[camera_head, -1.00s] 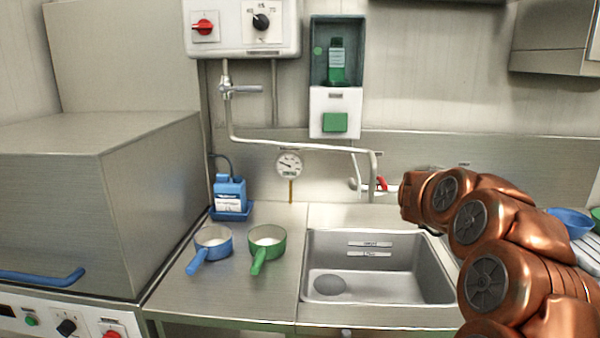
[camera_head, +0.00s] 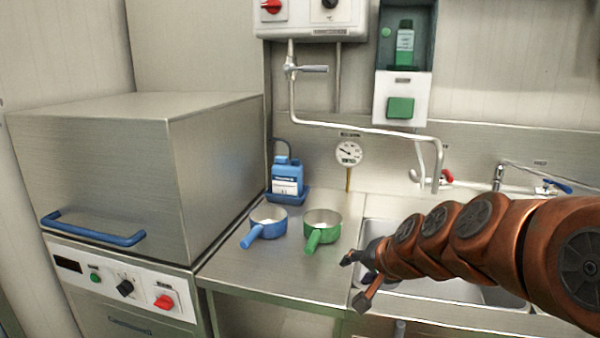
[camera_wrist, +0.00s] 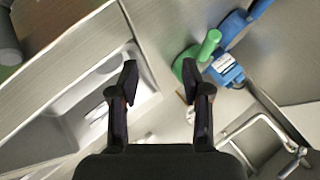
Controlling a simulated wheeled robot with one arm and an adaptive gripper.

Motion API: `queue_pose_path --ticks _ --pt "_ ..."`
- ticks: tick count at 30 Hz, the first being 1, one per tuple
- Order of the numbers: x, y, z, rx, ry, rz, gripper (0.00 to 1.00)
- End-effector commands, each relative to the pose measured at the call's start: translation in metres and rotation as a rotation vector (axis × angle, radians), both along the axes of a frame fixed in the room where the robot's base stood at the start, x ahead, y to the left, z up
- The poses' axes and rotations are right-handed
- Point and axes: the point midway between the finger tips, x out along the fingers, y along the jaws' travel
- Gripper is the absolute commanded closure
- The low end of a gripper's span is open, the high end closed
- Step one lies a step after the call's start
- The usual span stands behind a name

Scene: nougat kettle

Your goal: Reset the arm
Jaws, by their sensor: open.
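My copper-coloured arm reaches in from the right in the head view. My gripper (camera_head: 357,278) is open and empty, above the near left edge of the sink. In the wrist view my gripper (camera_wrist: 160,84) shows two dark fingers spread apart with nothing between them. A green pan (camera_head: 322,222) and a blue pan (camera_head: 268,220) stand on the steel counter, left of my gripper and apart from it. The green pan also shows in the wrist view (camera_wrist: 190,62).
The sink (camera_head: 375,236) lies partly hidden behind my arm. A blue bottle (camera_head: 287,178) stands at the back of the counter. A large steel box with a blue handle (camera_head: 95,232) is at the left. A bent pipe (camera_head: 370,130) hangs over the sink. The counter front (camera_head: 270,268) is bare.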

Motion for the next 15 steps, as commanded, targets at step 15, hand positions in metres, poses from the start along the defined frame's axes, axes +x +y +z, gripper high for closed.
queue_pose_path --ticks 15 --pt "-0.254 -0.02 -0.13 -0.344 0.605 0.472 0.52"
